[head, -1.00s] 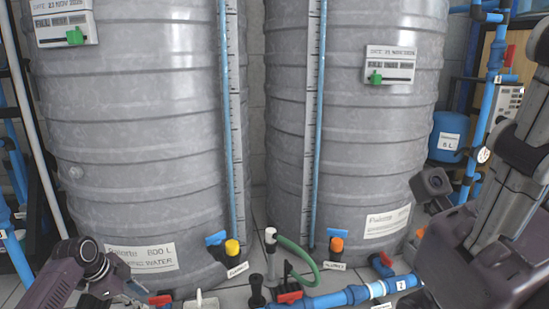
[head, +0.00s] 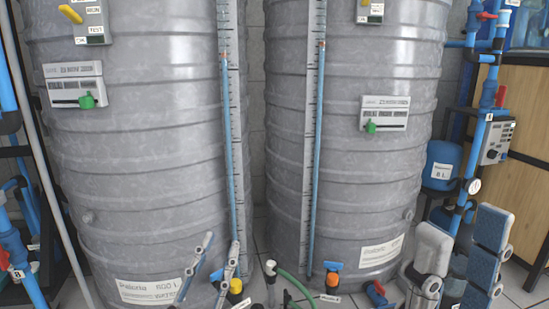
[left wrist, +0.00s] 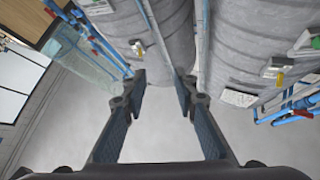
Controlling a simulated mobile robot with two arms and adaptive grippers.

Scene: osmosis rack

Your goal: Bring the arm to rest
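My left gripper (head: 220,241) stands in front of the left tank, low in the head view, with its two thin fingers pointing up and apart. In the left wrist view my left gripper (left wrist: 162,78) is open with nothing between its fingers. My right gripper (head: 462,222) is at the lower right of the head view, with its two broad fingers spread and only background seen between them. Its wrist and arm are below the picture.
Two large grey ribbed tanks, the left one (head: 150,170) and the right one (head: 350,160), fill the background. A green hose (head: 295,283) and valves are at their feet. Blue pipes, a small blue vessel (head: 440,165) and a wooden cabinet (head: 530,125) stand at the right.

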